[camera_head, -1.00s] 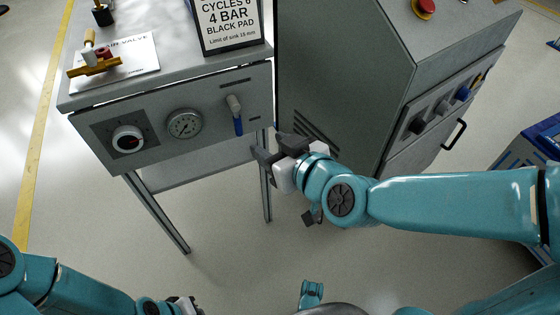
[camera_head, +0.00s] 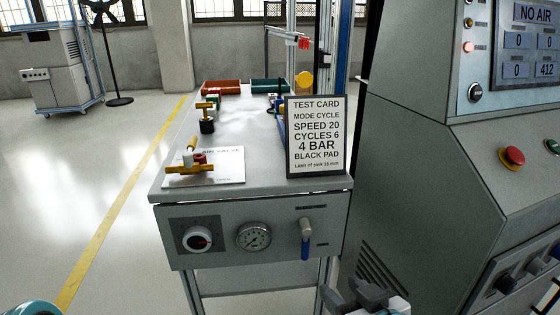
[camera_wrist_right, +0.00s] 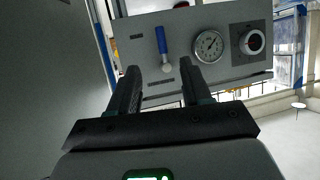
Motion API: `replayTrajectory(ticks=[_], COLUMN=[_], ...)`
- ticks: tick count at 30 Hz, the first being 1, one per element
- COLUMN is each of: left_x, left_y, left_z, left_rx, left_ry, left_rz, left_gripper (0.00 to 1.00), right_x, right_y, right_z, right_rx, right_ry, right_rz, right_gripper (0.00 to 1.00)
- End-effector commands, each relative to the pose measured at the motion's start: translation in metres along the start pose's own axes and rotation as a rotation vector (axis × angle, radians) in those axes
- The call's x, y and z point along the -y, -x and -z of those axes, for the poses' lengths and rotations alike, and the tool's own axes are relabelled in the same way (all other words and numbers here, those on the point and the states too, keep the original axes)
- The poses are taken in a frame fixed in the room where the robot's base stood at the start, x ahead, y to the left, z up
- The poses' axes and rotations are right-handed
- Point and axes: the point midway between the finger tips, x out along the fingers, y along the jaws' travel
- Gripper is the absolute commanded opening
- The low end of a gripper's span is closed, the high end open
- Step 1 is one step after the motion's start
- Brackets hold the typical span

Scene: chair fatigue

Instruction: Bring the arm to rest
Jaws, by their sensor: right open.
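My right gripper (camera_head: 372,297) shows at the bottom edge of the head view, right of the bench's front panel and below the blue-handled lever (camera_head: 305,240). In the right wrist view my right gripper (camera_wrist_right: 162,82) is open, with nothing between its fingers. Beyond the fingertips stand the blue lever (camera_wrist_right: 161,42), a round gauge (camera_wrist_right: 208,45) and a black-and-white knob (camera_wrist_right: 251,42) on the panel, apart from the fingers. A small teal piece of my left arm shows at the bottom left of the head view; the left gripper is not visible.
The grey bench (camera_head: 170,190) carries a test card (camera_head: 316,136), a yellow-handled valve (camera_head: 190,168) on a white plate, and red and green bins (camera_head: 221,87). A grey console (camera_head: 430,170) with a red button (camera_head: 512,157) stands close on the right.

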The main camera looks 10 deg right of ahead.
Motion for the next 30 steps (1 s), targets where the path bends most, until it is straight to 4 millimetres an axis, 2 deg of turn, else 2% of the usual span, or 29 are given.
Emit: replayTrajectory(ticks=[2,5,9,12,15,21,23,24,25,30], left_x=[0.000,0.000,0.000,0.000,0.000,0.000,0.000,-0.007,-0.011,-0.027], left_y=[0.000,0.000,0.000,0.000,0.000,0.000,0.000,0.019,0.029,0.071], left_z=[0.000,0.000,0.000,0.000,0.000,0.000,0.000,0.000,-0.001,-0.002], left_rx=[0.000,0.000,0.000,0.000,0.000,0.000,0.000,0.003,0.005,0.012], left_ry=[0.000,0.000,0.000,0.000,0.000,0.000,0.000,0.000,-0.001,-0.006], left_rz=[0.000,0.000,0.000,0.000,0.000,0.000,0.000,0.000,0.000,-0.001], left_gripper=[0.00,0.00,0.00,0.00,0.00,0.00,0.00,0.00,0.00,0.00], right_x=[-0.003,-0.008,-0.012,-0.009,-0.002,0.018,0.026,0.027,0.027,0.031], right_y=[-0.022,-0.056,-0.087,-0.093,-0.090,-0.070,-0.061,-0.053,-0.050,-0.029], right_z=[-0.029,-0.086,-0.185,-0.248,-0.301,-0.385,-0.407,-0.387,-0.375,-0.335], right_rx=[0.088,0.247,0.489,0.634,0.756,0.959,1.015,1.013,1.010,1.017], right_ry=[-0.018,-0.074,-0.192,-0.280,-0.364,-0.521,-0.568,-0.570,-0.566,-0.561], right_rz=[-0.005,-0.010,-0.010,-0.005,0.000,0.011,0.016,0.017,0.017,0.023], right_gripper=[0.48,0.48,0.48,0.48,0.48,0.48,0.48,0.48,0.48,0.48])
